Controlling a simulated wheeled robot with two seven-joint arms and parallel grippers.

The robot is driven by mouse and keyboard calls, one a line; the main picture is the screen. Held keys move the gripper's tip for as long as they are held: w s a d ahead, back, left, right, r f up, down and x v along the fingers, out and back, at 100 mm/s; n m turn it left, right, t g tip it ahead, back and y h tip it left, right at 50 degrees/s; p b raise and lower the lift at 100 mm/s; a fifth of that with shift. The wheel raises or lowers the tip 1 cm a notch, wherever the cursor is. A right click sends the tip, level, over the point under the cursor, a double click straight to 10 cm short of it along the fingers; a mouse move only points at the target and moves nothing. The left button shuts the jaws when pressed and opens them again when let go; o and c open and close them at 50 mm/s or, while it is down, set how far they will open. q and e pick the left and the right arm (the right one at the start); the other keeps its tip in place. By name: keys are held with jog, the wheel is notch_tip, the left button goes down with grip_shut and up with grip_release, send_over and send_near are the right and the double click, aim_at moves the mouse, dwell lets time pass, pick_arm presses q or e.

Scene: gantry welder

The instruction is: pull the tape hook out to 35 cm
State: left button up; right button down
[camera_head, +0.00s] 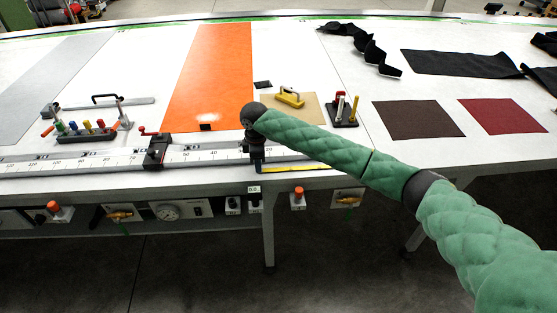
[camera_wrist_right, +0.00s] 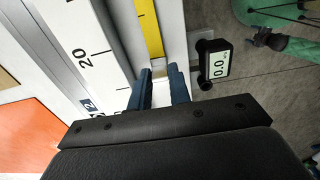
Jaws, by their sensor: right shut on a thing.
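The yellow tape (camera_head: 298,167) lies along the table's front edge, and it also shows in the right wrist view (camera_wrist_right: 149,32). My right gripper (camera_head: 258,167) is at the tape's left end, pointing down. In the right wrist view its blue fingers (camera_wrist_right: 159,84) are shut on the tape hook (camera_wrist_right: 158,70), a small pale piece at the tape's end, mostly hidden between them. My left gripper is in neither view.
A numbered rail (camera_head: 90,161) runs along the front edge, with a black sliding stop (camera_head: 156,151) left of my gripper. An orange sheet (camera_head: 210,70) lies behind it. A yellow-handled tool (camera_head: 290,97) and a small tool stand (camera_head: 343,112) sit behind the tape.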

jog(key=shift+a+r, duration=0.1)
jog(key=shift+a, duration=1.55)
jog(key=c, duration=1.3)
grip_release()
jog(key=shift+d, duration=0.1)
